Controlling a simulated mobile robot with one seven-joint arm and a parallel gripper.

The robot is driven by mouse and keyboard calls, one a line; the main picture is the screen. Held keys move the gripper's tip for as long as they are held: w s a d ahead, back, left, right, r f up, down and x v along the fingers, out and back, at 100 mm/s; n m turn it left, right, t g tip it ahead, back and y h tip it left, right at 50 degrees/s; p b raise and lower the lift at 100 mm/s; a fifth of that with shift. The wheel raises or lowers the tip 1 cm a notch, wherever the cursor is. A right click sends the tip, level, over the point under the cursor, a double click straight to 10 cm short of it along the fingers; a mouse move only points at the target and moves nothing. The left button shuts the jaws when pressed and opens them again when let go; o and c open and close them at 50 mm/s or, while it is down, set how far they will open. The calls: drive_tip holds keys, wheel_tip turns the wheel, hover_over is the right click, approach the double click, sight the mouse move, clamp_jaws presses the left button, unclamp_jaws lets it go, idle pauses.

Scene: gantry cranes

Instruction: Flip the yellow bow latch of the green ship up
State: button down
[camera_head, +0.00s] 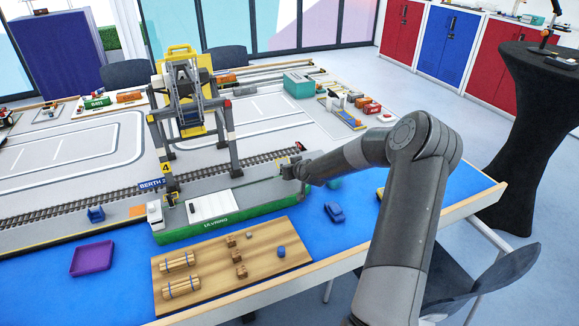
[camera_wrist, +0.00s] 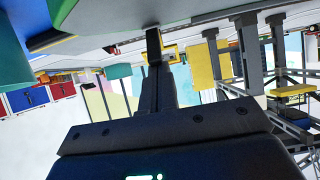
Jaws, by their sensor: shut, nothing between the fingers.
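The green ship (camera_head: 225,225) floats on the blue table surface, with a grey deck and a white hatch cover (camera_head: 211,206). Its white cabin is at the left end, and its right end lies by my gripper. My gripper (camera_head: 288,170) is shut and empty at that right end, partly hidden by its own wrist. A small yellow part (camera_head: 284,161), likely the bow latch, shows just beside the fingertips. In the wrist view a yellow frame-like part (camera_wrist: 173,52) shows right beside my shut fingers (camera_wrist: 153,42). I cannot tell whether they touch, nor the latch's exact angle.
A gantry crane (camera_head: 228,140) straddles the ship's left half. A wooden board (camera_head: 230,270) with small cargo lies in front. A purple tray (camera_head: 92,258) is at the left and a blue toy car (camera_head: 335,213) is right of the ship. Railway track runs behind.

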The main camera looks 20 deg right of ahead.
drive_tip(key=shift+s+f+t, duration=0.4)
drive_tip(key=shift+s+t, duration=0.15)
drive_tip(key=shift+t, duration=0.25)
drive_tip(key=shift+s+f, duration=0.7)
drive_tip(key=shift+f, duration=0.05)
drive_tip(key=shift+w, duration=0.1)
drive_tip(key=shift+w+f, duration=0.15)
drive_tip(key=shift+w, duration=0.55)
drive_tip(key=r, duration=0.4)
drive_tip(key=shift+s, duration=0.3)
drive_tip(key=s+f, duration=0.1)
drive_tip(key=s, duration=0.2)
drive_tip(key=s+f, duration=0.2)
drive_tip(key=s, duration=0.1)
drive_tip(key=s+f, duration=0.2)
drive_tip(key=shift+s, duration=0.4)
